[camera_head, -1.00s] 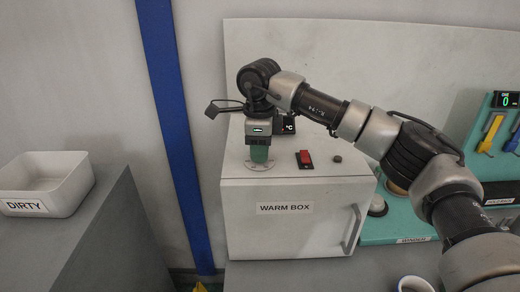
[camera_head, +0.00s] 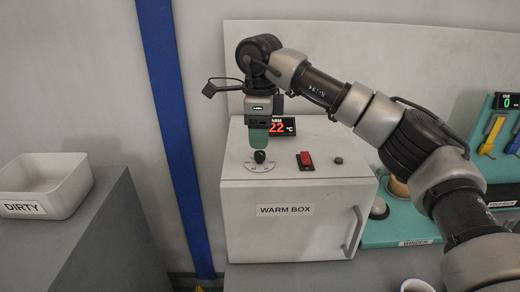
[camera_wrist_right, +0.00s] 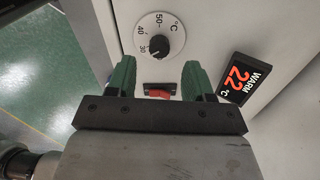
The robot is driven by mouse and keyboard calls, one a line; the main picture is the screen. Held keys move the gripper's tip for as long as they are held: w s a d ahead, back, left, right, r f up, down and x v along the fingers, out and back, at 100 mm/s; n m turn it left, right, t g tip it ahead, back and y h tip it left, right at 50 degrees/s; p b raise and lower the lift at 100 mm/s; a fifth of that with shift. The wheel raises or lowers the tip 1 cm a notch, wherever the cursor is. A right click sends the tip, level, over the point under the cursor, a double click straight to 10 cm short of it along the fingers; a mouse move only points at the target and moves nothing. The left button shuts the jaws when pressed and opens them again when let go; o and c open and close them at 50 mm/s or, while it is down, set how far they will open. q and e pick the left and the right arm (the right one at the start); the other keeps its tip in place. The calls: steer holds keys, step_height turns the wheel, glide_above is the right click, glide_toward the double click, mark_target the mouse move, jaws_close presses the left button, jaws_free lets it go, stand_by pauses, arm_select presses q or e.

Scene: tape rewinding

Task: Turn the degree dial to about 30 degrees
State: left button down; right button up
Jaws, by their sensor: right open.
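The degree dial (camera_head: 260,157) is a black knob on a round white scale plate on top of the warm box (camera_head: 284,237). In the right wrist view the dial (camera_wrist_right: 159,47) shows the numbers 30, 40 and 50; its pointer seems to face the 30 side, though the mark is small. My right gripper (camera_head: 259,147) hangs fingers-down just above the knob, apart from it. In the wrist view its two green fingers (camera_wrist_right: 158,80) are open with nothing between them. My left gripper is not in view.
A red switch (camera_head: 305,160) and a small dark button (camera_head: 338,160) sit right of the dial. The warm display (camera_wrist_right: 242,78) reads 22 °C. A white DIRTY bin (camera_head: 45,185) stands at left, and a teal winder board (camera_head: 400,226) at right.

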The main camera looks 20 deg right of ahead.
mark_target(260, 153)
step_height(260, 153, up, 6)
steer(key=shift+r, duration=0.15)
stand_by(0.5)
